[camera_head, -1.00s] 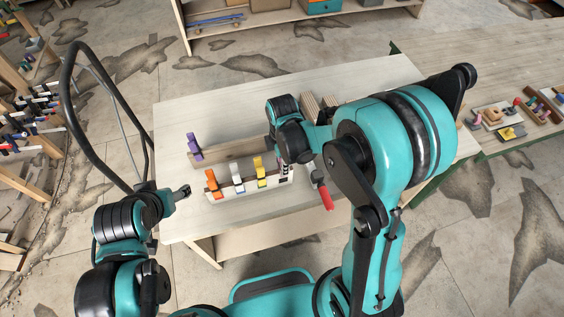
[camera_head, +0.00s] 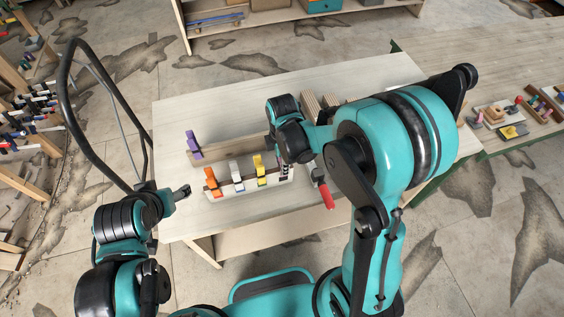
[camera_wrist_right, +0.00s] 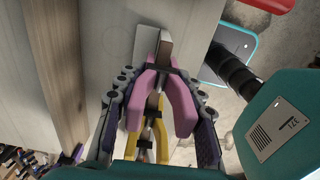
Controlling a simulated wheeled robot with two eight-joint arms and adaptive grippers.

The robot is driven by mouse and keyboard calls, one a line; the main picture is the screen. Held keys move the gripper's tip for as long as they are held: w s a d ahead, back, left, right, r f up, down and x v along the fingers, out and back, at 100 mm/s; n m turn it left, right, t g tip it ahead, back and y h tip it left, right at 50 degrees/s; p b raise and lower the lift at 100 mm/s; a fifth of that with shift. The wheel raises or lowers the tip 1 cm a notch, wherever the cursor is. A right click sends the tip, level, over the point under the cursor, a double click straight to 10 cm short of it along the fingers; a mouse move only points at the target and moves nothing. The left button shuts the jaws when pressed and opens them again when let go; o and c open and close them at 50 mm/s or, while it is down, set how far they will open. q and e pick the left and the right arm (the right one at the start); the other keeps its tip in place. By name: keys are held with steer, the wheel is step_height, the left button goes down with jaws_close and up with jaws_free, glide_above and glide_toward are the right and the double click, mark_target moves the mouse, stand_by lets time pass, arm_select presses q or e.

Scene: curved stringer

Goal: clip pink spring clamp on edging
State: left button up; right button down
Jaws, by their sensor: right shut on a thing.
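The pink spring clamp (camera_wrist_right: 178,100) is between the fingers of my right gripper (camera_wrist_right: 160,105), which is shut on its handles. Its jaw end is at the strip of edging (camera_wrist_right: 165,42), near the strip's end; whether the jaws grip it cannot be told. The yellow clamp (camera_wrist_right: 135,130) is close behind it on the same strip. In the head view, the edging piece carries orange (camera_head: 212,182), white (camera_head: 237,176) and yellow clamps (camera_head: 259,170). My right gripper (camera_head: 284,168) is at its right end, largely hiding the pink clamp. My left gripper (camera_head: 183,192) hovers left of the piece; its opening is unclear.
A purple clamp (camera_head: 193,146) is on a wooden strip (camera_head: 212,154) behind. A red-handled tool (camera_head: 326,196) lies right of my right gripper. Wooden blocks (camera_head: 310,106) stand further back. The back left of the table (camera_head: 200,115) is clear.

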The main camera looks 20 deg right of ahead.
steer(key=shift+f+b, duration=0.6)
steer(key=c, duration=0.9)
jaws_free()
steer(key=shift+r, duration=0.15)
step_height(320, 180, up, 12)
steer(key=shift+f, duration=0.1)
